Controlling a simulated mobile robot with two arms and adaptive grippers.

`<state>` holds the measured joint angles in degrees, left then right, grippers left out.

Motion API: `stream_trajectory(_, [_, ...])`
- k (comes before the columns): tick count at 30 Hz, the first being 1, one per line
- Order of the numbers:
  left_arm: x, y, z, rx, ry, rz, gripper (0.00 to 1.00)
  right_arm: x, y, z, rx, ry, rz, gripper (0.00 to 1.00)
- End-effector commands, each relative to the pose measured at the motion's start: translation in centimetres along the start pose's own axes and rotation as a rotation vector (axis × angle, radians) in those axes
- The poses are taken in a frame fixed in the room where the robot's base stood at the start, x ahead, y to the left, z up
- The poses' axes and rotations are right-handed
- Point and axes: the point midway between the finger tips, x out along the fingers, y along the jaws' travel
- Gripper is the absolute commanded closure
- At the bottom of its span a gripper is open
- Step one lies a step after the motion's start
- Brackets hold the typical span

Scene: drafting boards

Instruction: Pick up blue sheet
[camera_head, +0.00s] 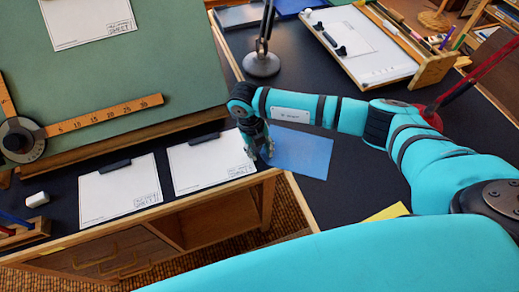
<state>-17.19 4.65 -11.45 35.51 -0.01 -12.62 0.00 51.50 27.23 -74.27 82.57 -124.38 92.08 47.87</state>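The blue sheet (303,152) lies flat on the dark desk top, right of the white sheets and near the desk's front corner. My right gripper (260,152) reaches in from the right and points down at the blue sheet's left edge. Its two fingers look spread apart, with nothing seen held between them. The gripper hides part of the sheet's left edge, and I cannot tell whether a fingertip touches it. My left gripper is not in view.
Two white sheets (120,190) (208,165) with black clips lie to the left. A green drafting board (130,75) with a wooden ruler stands behind them. A lamp base (262,64) and a tilted white board (365,50) stand behind. A yellow sheet (388,212) lies at the front right.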

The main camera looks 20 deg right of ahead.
Motion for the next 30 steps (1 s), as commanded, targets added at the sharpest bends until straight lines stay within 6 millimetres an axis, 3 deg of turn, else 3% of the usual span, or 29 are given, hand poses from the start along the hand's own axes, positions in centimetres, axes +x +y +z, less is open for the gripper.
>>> stream_trajectory(14, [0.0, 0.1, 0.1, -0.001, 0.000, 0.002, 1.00, -0.8, 0.1, 0.1, 0.000, -0.002, 0.002, 0.67])
stream_trajectory(30, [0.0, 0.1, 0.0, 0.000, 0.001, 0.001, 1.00, -10.8, 0.0, 0.1, 0.000, -0.003, 0.001, 0.67])
